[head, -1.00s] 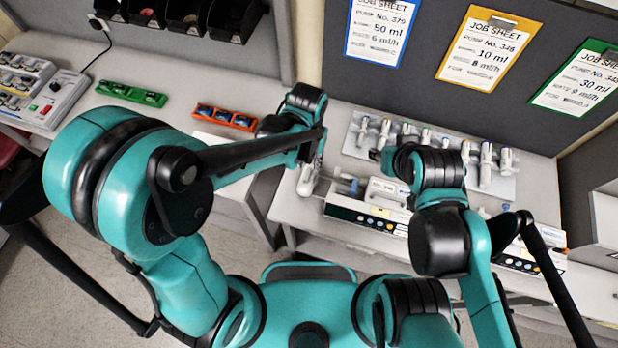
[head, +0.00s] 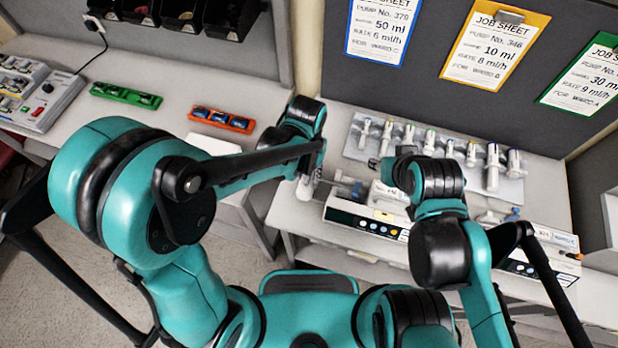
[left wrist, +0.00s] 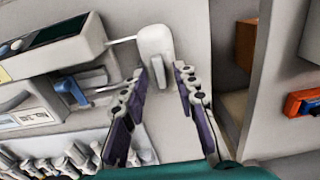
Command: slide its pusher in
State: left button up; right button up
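The pump (head: 345,216) lies on the bench, its white pusher (head: 304,190) sticking out at its left end on a thin rod. In the left wrist view the pusher (left wrist: 155,42) stands apart from the pump body (left wrist: 60,48). A syringe with a blue plunger end (left wrist: 72,90) lies along the pump. My left gripper (left wrist: 160,70) is open, with its fingertips on either side of the pusher's lower part; contact is unclear. My right gripper (head: 378,164) is above the pump's far side, its fingers too small and hidden to read.
A second pump (head: 540,262) stands to the right. Several syringes (head: 470,152) lie on a pale tray behind the pumps. Green (head: 125,95) and orange (head: 222,120) trays sit on the left bench. A gap separates the benches. Job sheets (head: 495,45) hang on the back panel.

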pick_arm(q)
jog(key=shift+f, duration=0.35)
jog(key=shift+b, duration=0.3)
jog(key=c, duration=0.6)
jog(key=shift+d, duration=0.15)
jog(key=shift+s+d, duration=0.3)
jog(key=shift+d, duration=0.55)
jog(key=shift+s+d, duration=0.3)
jog(key=shift+d, duration=0.55)
jog(key=shift+s+d, duration=0.1)
jog(key=shift+d, duration=0.2)
jog(key=o, duration=0.6)
